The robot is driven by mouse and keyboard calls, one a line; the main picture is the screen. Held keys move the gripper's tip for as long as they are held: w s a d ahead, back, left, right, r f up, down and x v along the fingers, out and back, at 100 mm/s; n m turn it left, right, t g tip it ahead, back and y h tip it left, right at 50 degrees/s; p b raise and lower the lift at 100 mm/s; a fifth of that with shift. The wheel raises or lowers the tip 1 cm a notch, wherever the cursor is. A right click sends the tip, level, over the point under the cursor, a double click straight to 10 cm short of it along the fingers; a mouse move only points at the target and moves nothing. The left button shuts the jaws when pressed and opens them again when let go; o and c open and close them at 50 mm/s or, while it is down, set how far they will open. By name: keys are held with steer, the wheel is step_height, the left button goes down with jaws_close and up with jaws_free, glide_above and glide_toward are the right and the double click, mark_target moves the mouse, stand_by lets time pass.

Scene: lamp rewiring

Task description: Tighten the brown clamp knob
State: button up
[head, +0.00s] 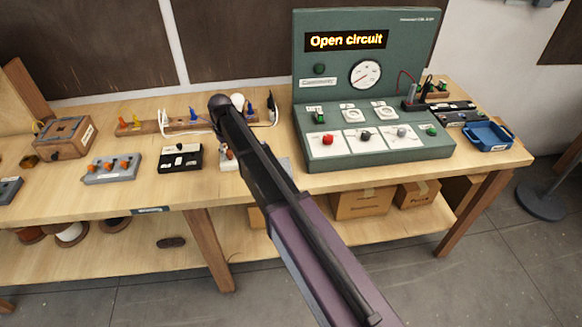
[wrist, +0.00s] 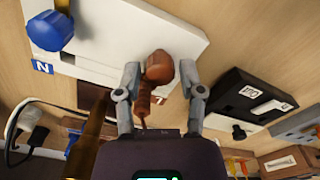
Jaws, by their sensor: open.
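The brown clamp knob (wrist: 159,67) shows in the wrist view, standing on a white block (wrist: 125,30). A ribbed brown piece (wrist: 143,101) lies just below it in the picture. My gripper (wrist: 159,72) is open, with one finger on each side of the knob. A blue knob (wrist: 50,32) sits on the same block, near a blue N label (wrist: 42,67).
A black switch box (head: 181,158) stands to the left of the block; it also shows in the wrist view (wrist: 250,92). The green test panel (head: 375,140) reads "Open circuit" and stands to the right. Behind is a wooden rack (head: 165,127) with a white cable.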

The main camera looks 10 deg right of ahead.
mark_target(229, 152)
steer(key=n, duration=1.2)
steer(key=shift+n, duration=0.3)
step_height(229, 152, up, 14)
steer(key=p, duration=1.4)
steer(key=s+d+f+m+b, duration=0.3)
steer(key=s+d+m, duration=0.3)
steer(key=s+d, duration=0.3)
steer(key=s+d+f+m+b, duration=0.4)
steer(key=s+d+m, duration=0.3)
steer(key=s+d, duration=0.2)
steer(key=shift+s+d, duration=0.25)
stand_by(0.4)
steer(key=s+d+m, duration=0.4)
steer(key=s, duration=0.3)
steer(key=shift+s+d+m, duration=0.15)
steer(key=shift+s+m, duration=0.15)
steer(key=shift+m, duration=0.1)
stand_by(0.9)
